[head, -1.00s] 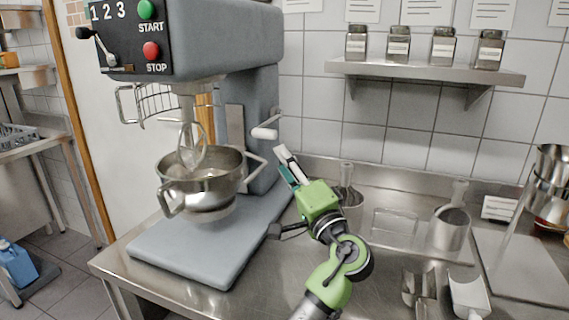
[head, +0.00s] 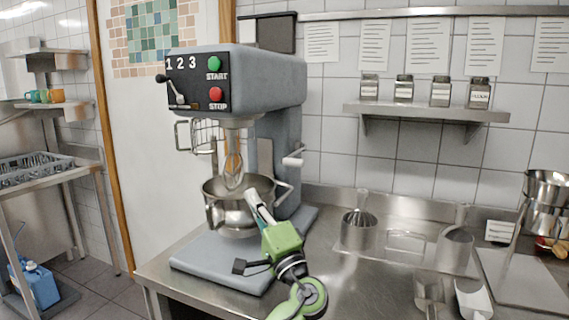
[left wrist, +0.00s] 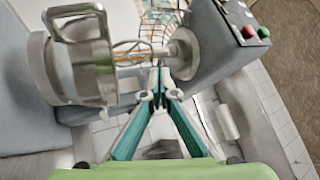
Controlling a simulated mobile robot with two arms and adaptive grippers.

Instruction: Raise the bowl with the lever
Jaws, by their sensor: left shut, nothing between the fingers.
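The steel bowl (head: 232,212) sits in its carrier on the grey stand mixer (head: 285,85), with the whisk (head: 234,172) reaching down into its top. The lever (head: 292,161), with a pale handle, sticks out from the right side of the mixer column, above and right of the bowl. My left gripper (head: 255,203) is shut and empty, in front of the bowl's right side in the head view and below the lever; contact with the bowl cannot be told. In the left wrist view its fingertips (left wrist: 160,92) meet, with the bowl (left wrist: 85,50) to the left.
The mixer's base plate (head: 215,268) stands on the steel counter (head: 350,285). A steel utensil pot (head: 358,232) and scoops (head: 472,298) lie to the right. A wall shelf (head: 425,110) with several jars hangs above. A wire guard (head: 197,135) is left of the whisk.

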